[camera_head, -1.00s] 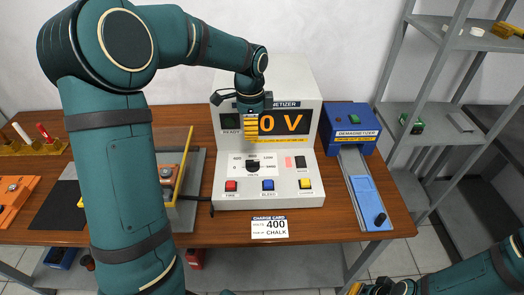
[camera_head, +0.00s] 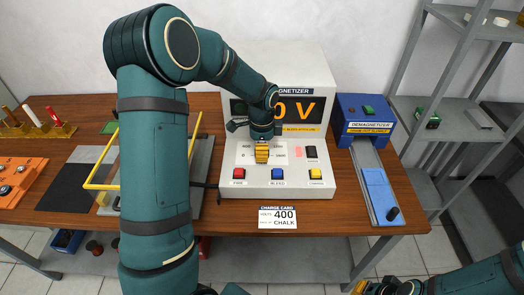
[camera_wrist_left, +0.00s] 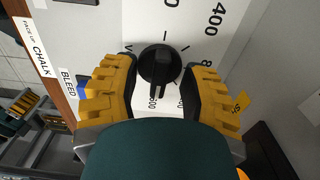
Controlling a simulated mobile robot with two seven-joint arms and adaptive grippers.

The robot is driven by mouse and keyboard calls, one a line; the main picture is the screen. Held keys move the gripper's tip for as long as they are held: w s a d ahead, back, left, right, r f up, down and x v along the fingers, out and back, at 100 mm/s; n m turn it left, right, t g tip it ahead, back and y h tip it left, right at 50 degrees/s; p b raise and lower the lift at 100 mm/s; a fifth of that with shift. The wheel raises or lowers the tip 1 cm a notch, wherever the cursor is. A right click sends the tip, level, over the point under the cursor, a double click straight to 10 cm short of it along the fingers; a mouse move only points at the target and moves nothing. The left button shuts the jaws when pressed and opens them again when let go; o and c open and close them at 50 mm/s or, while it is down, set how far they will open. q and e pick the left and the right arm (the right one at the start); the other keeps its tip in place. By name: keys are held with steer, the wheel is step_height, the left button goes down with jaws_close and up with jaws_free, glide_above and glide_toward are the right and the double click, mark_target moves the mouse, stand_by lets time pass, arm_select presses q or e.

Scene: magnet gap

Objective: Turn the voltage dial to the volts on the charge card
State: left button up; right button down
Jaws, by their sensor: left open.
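The charge card (camera_head: 278,217) on the table's front edge reads 400 volts and CHALK. The magnetizer (camera_head: 310,180) is a white box; its orange display (camera_head: 295,109) shows "0 V", its left part hidden by my arm. My left gripper (camera_head: 262,153) is open at the dial on the sloped panel and covers it in the head view. In the left wrist view the black voltage dial (camera_wrist_left: 158,64) lies between the open fingers of my left gripper (camera_wrist_left: 160,88), with gaps on both sides. A 400 mark is at upper right. My right gripper (camera_head: 372,288) is partly cut off at the bottom edge.
A blue demagnetizer (camera_head: 362,115) with a slide stands at right. A yellow-framed fixture (camera_head: 104,150) and chalk-like sticks in a rack (camera_head: 60,131) are at left.

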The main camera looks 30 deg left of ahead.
arm_select(q)
steer(key=shift+f, duration=0.1)
steer(key=shift+c, duration=0.4)
jaws_close()
